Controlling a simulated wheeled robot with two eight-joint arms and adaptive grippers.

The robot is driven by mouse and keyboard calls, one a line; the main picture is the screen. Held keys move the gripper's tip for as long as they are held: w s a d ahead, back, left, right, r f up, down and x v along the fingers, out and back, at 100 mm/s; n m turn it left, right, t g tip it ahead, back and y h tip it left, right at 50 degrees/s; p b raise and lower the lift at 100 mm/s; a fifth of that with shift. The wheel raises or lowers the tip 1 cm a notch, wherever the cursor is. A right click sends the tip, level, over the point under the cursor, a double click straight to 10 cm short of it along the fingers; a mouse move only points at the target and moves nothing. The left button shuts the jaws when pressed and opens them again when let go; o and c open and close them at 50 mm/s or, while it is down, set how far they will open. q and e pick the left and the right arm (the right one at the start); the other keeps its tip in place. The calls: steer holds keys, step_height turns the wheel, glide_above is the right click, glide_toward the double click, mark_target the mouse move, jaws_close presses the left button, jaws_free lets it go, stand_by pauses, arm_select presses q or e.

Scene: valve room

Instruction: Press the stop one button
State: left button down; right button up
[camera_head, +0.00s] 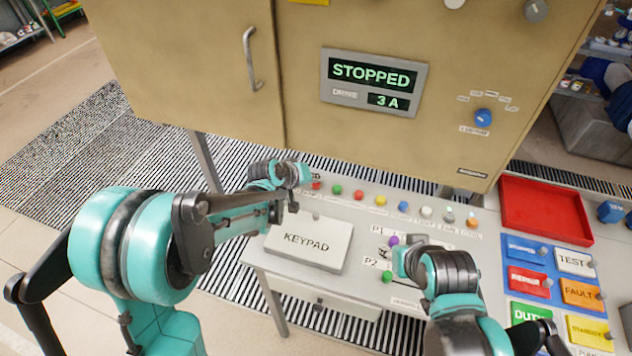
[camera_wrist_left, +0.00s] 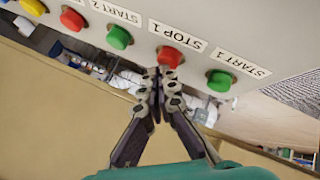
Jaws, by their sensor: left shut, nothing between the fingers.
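The red STOP 1 button (camera_wrist_left: 170,56) sits on the panel between two green buttons in the left wrist view, its label beside it. In the head view the same red button (camera_head: 316,185) is at the left end of the visible button row. My left gripper (camera_wrist_left: 160,72) is shut and empty, its fingertips at the button's near edge; I cannot tell whether they touch it. In the head view the left gripper (camera_head: 304,173) is small and partly hidden at the panel's back left. My right gripper (camera_head: 401,260) is over the panel near the P2 button; its fingers are unclear.
Green START 1 (camera_wrist_left: 220,80) and START 2 (camera_wrist_left: 119,37) buttons flank STOP 1 closely. A cabinet display (camera_head: 373,84) reads STOPPED and 3 A. A keypad cover (camera_head: 308,243), a red tray (camera_head: 545,211) and coloured labelled plates (camera_head: 527,250) occupy the console.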

mark_target(313, 186)
arm_select(q)
steer(key=shift+r+p, duration=0.4)
steer(key=shift+r, duration=0.3)
steer(key=shift+r+p, duration=1.85)
steer(key=shift+r, duration=0.75)
steer(key=shift+f, duration=0.1)
steer(key=shift+s+a, duration=0.15)
steer(key=shift+a, duration=0.05)
steer(key=s+a+y+b, duration=0.1)
steer(key=s+a, duration=0.4)
steer(key=s, duration=0.4)
steer(key=s+a+m+y+b, duration=0.1)
steer(key=s+a+y+b, duration=0.1)
steer(key=s+a, duration=0.4)
steer(key=s+a+y+b, duration=0.2)
steer(key=s+a, duration=0.4)
steer(key=s, duration=0.6)
steer(key=shift+s+r+m, duration=0.2)
steer(key=shift+r+m, duration=0.15)
steer(key=shift+m, duration=0.05)
